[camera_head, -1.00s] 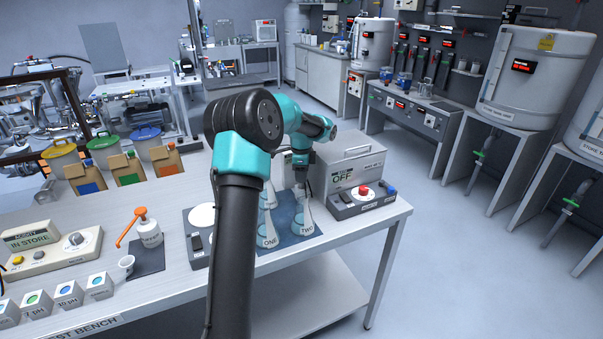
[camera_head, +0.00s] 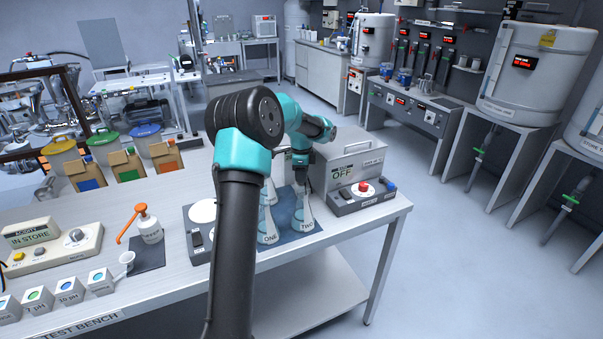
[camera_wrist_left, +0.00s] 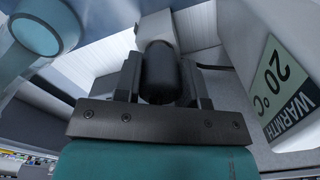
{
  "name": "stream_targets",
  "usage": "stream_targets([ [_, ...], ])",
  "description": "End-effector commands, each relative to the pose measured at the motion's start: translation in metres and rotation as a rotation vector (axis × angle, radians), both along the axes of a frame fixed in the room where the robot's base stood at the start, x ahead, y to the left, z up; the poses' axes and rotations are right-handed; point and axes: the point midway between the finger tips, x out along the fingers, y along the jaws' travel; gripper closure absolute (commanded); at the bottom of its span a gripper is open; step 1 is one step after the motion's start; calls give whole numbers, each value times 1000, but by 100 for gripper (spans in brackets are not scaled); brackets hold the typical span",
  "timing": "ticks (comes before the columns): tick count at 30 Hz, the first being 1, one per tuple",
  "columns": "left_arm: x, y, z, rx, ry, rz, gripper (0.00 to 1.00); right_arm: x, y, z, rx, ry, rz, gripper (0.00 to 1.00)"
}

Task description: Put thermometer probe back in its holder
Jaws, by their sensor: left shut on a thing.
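My left gripper (camera_head: 301,176) is low over the bench, behind the two flasks and beside the grey box. In the left wrist view my left gripper (camera_wrist_left: 160,85) is shut on a dark, round-ended handle, which looks like the thermometer probe (camera_wrist_left: 160,70). A pale block (camera_wrist_left: 156,27) lies just beyond the handle; it may be the holder, but I cannot tell whether the probe touches it. A warmth display (camera_wrist_left: 285,88) reading 20°C stands at the right. The probe's tip is hidden. My right gripper is not in view.
Flasks ONE (camera_head: 268,226) and TWO (camera_head: 303,217) stand on a dark mat close to my left gripper. The grey box (camera_head: 350,168) reading OFF and a panel with a red button (camera_head: 363,187) stand to the right. A pump bottle (camera_head: 149,229) stands left.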

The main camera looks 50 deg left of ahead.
Motion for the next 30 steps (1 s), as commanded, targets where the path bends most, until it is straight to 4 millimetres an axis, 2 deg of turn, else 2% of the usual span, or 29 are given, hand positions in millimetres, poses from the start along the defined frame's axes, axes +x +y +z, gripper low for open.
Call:
stream_targets([
  [26,0,0,-11,1,-1,0,97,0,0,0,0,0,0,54],
  [27,0,0,-11,1,-1,0,59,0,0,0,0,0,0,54],
  [30,0,0,-11,1,-1,0,50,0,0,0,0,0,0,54],
])
